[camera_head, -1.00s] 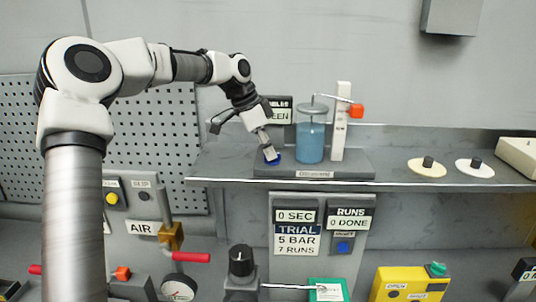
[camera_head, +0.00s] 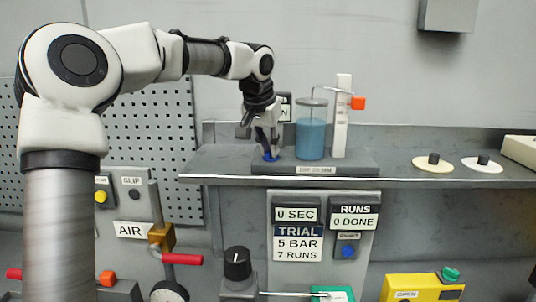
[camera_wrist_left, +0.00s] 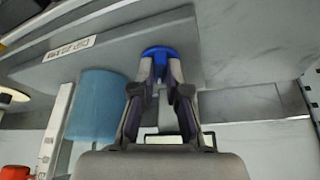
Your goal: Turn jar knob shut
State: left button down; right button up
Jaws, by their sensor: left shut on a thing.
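The jar (camera_head: 311,138) of blue liquid stands on a grey base on the shelf, with a thin tube at its lid. A small blue knob (camera_head: 270,156) sits at the left end of that base. My left gripper (camera_head: 270,150) points down onto the knob, its fingers on either side of it. In the left wrist view the fingers are closed around the blue knob (camera_wrist_left: 160,52), and the jar (camera_wrist_left: 97,105) stands beside them. My right gripper is not in view.
A white upright scale (camera_head: 341,118) with an orange tab stands right of the jar. Two round discs (camera_head: 433,162) with black knobs lie further right on the shelf (camera_head: 400,178). Below hangs a panel reading 0 SEC and 0 DONE. A pegboard (camera_head: 150,140) is behind my arm.

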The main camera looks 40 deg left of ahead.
pick_arm(q)
jog(key=shift+d+f+n+g+y+b, duration=0.15)
jog(key=shift+n+g+y+b, duration=0.15)
jog(key=shift+n, duration=0.65)
jog(key=shift+d+f+n+g+y+b, duration=0.1)
jog(key=shift+n+g+y+b, duration=0.2)
jog(key=shift+n, duration=0.65)
jog(key=c, duration=1.2)
grip_release()
jog(key=shift+r, duration=0.1)
jog(key=shift+w+r, duration=0.1)
jog(key=shift+r, duration=0.3)
jog(key=v, duration=1.1)
jog(key=shift+s+d, duration=0.15)
jog(key=shift+s, duration=0.1)
